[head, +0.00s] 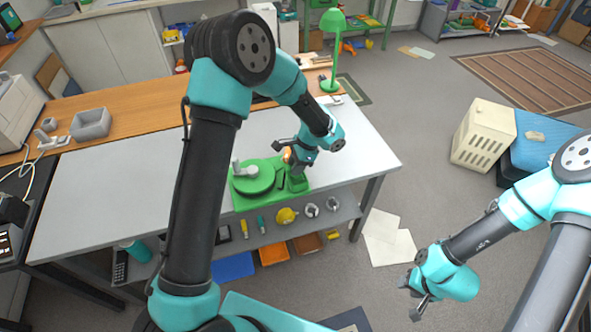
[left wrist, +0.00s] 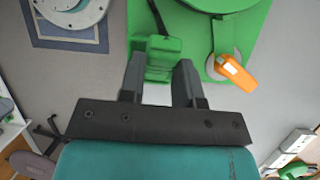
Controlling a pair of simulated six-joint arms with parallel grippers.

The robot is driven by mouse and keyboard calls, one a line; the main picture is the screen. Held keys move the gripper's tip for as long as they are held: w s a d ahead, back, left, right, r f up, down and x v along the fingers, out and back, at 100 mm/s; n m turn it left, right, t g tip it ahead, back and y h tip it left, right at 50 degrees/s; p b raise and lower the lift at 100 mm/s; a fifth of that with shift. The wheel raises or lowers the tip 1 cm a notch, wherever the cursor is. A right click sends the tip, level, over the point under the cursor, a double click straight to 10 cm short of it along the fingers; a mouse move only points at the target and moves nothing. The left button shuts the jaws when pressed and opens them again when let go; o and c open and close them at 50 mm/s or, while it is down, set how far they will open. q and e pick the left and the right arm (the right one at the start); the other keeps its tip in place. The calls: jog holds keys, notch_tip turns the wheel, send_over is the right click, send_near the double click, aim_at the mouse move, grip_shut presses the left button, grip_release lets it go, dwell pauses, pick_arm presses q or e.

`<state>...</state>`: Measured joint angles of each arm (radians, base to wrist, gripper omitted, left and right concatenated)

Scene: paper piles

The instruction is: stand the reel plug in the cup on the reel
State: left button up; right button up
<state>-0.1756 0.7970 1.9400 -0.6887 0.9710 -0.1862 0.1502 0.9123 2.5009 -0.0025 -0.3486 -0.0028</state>
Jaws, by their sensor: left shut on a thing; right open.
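The green reel (head: 252,178) lies on a green board near the front edge of the grey table. My left gripper (head: 297,166) is over the board's right part. In the left wrist view, its fingers (left wrist: 159,85) are shut on a green block (left wrist: 158,52) with a black cord running from its far end. I cannot tell whether this block is the reel plug. Beside it, an orange piece with a pale end (left wrist: 237,73) leans at a grey ring (left wrist: 214,66), perhaps the cup. My right gripper (head: 418,296) is open and empty over the floor, away from the table.
A grey open box (head: 91,124) stands at the table's back left. A green lamp (head: 331,55) stands at the back right. A shelf under the table holds small tools and trays. The table's left half is clear.

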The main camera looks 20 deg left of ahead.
aim_at(302, 176)
pick_arm(q)
notch_tip(302, 176, up, 8)
dwell(0.4)
jog(key=shift+f, duration=0.1)
jog(key=shift+s+d+f+m+g+y, duration=0.2)
jog(key=shift+d+f+m+g+y, duration=0.15)
jog(key=shift+y, duration=0.45)
jog(key=y, duration=0.1)
jog(key=f+m+y, duration=0.1)
jog(key=shift+s+d+y, duration=0.1)
jog(key=shift+d+y, duration=0.2)
jog(key=y, duration=0.1)
jog(key=d+m+y, duration=0.1)
jog(key=shift+f+y, duration=0.25)
jog(key=shift+y, duration=0.15)
jog(key=shift+w+d+r+m+y, duration=0.1)
jog(key=shift+w+d+m+y, duration=0.1)
jog(key=shift+d+m+y, duration=0.3)
jog(key=shift+w+d+m+y, duration=0.1)
jog(key=shift+w+d+y, duration=0.05)
jog(key=shift+y, duration=0.55)
